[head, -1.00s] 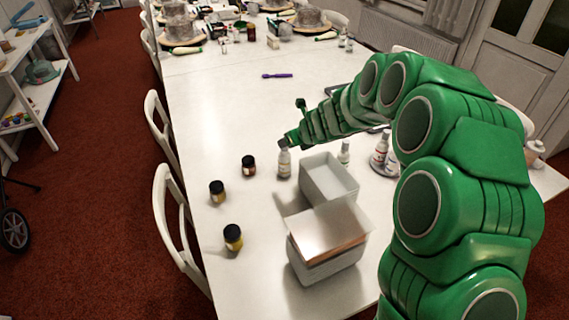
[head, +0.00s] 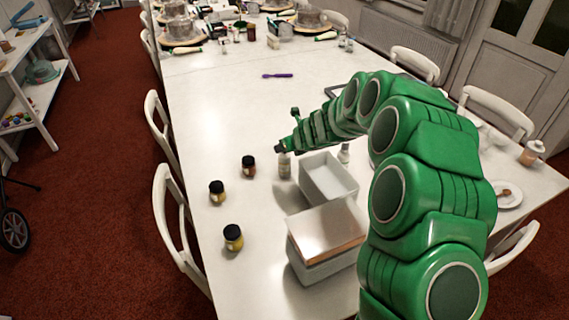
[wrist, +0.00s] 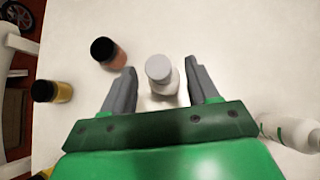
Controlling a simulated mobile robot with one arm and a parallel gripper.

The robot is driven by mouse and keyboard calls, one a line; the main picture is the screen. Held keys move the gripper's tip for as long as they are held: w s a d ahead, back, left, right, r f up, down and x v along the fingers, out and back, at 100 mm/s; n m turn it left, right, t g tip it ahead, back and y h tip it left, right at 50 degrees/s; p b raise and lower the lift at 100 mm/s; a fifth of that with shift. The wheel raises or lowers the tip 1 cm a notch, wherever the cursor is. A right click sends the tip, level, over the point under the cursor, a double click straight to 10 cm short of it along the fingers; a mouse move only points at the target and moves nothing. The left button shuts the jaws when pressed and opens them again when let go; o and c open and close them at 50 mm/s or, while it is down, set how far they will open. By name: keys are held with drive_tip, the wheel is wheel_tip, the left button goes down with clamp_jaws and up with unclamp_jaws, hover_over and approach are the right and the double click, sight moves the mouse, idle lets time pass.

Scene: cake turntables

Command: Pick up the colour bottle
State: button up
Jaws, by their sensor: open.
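A small white bottle with a grey cap (head: 284,170) stands upright on the white table. It also shows in the wrist view (wrist: 161,72), seen from above. My gripper (head: 280,149) is just above it in the head view and hides its top. In the wrist view my gripper (wrist: 161,66) is open, with one grey finger on each side of the bottle and visible gaps to it. A second white bottle (head: 344,154) stands to the right, beyond an open tray; the wrist view shows a white bottle (wrist: 288,131) at the right edge.
A dark-capped brown jar (head: 249,167) stands left of the bottle, with yellow jars (head: 217,193) (head: 233,238) nearer. An open white tray (head: 304,188) is close on the right, with a lidded box (head: 310,272) in front. The table (head: 225,120) beyond is mostly clear.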

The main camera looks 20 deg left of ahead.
drive_tip(key=shift+x, duration=1.2)
clamp_jaws()
